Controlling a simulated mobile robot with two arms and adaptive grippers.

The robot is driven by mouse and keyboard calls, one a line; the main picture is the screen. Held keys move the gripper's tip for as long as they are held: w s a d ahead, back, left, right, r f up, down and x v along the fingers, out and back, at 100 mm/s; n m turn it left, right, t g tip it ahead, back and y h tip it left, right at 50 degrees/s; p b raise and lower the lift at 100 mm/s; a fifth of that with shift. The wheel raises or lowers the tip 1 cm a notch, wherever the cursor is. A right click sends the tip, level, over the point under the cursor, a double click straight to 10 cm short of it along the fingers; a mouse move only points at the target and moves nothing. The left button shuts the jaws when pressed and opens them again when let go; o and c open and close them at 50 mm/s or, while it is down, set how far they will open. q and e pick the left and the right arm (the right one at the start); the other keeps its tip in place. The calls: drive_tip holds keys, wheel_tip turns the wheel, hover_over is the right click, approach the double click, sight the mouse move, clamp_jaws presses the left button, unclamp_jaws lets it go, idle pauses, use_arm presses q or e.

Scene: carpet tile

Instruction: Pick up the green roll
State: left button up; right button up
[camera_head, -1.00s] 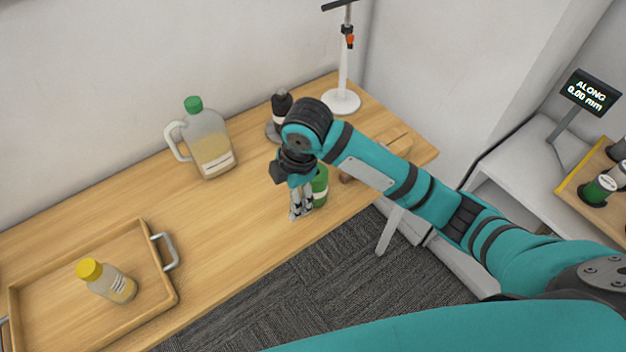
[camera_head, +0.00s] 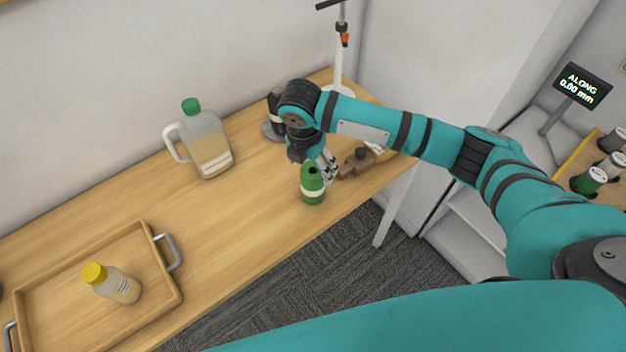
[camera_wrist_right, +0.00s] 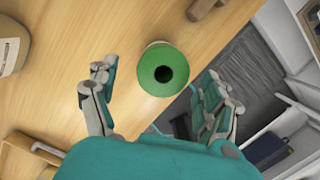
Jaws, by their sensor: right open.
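The green roll (camera_head: 312,186) stands upright near the front edge of the wooden table, with a pale band around its side. In the right wrist view the green roll (camera_wrist_right: 146,75) shows from above, with a dark hole in its top. My right gripper (camera_head: 328,166) is open and just behind the roll, slightly to its right. In the right wrist view its fingers (camera_wrist_right: 158,86) are spread to either side of the roll, with a gap on each side. I cannot tell how high they are above it. My left gripper is not in view.
A brown wooden object (camera_head: 356,163) lies close to the right of the roll. A jug with a green cap (camera_head: 208,146) stands behind left. A wooden tray (camera_head: 172,290) holds a yellow-capped bottle (camera_head: 119,286). The table between tray and roll is clear.

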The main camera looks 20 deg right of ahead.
drive_tip(key=shift+f, duration=0.7)
drive_tip(key=f+p, duration=0.1)
drive_tip(key=f, duration=0.1)
drive_tip(key=d+f, duration=0.1)
drive_tip(key=f, duration=0.1)
drive_tip(key=shift+p, duration=0.35)
drive_tip(key=shift+w+f, duration=0.15)
drive_tip(key=shift+f, duration=0.5)
drive_tip(key=c, duration=1.3)
drive_tip(key=shift+c, duration=0.2)
drive_tip(key=shift+r, duration=0.15)
